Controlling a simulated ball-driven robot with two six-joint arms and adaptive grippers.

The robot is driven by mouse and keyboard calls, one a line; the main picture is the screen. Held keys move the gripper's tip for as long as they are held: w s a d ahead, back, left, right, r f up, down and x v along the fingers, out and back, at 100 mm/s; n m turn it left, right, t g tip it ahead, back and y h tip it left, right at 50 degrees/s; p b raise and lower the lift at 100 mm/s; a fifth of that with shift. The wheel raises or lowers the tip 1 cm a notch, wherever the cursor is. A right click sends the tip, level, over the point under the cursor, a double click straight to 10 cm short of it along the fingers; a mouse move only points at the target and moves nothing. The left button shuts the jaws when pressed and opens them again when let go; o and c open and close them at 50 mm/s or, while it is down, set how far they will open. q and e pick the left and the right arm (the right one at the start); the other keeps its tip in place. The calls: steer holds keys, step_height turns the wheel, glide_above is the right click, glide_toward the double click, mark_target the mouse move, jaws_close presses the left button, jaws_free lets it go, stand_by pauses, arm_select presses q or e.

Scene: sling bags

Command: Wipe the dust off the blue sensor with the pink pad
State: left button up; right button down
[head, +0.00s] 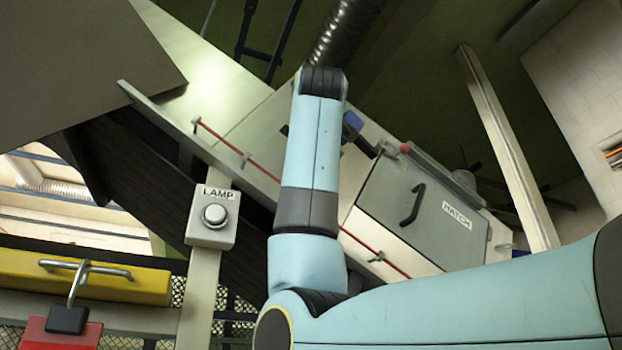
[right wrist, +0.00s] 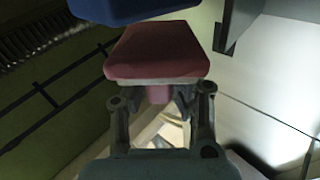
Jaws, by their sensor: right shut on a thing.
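The pink pad (right wrist: 157,52) fills the upper middle of the right wrist view, with a pale edge beneath its pink face. My right gripper (right wrist: 160,94) is shut on the pad's narrow pink stem. The blue sensor (right wrist: 130,9) shows as a dark blue block at the top edge, just beyond the pad; I cannot tell whether they touch. No dust can be made out on it. In the head view a small blue part (head: 353,121), possibly the sensor, shows beside my right arm, which hides the pad. My left gripper is in neither view.
A grey hatch box (head: 388,205) stands right of my forearm, with a red knob (head: 405,148) above it. A red rail (head: 270,173) runs behind the arm. A lamp button box (head: 213,215) and a yellow bar (head: 90,278) are at the left.

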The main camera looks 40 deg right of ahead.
steer(key=shift+d+f+b, duration=0.25)
steer(key=shift+d+f, duration=0.05)
steer(key=shift+d, duration=0.2)
steer(key=shift+d+f+b, duration=0.2)
steer(key=shift+d+f, duration=0.05)
steer(key=shift+d, duration=0.25)
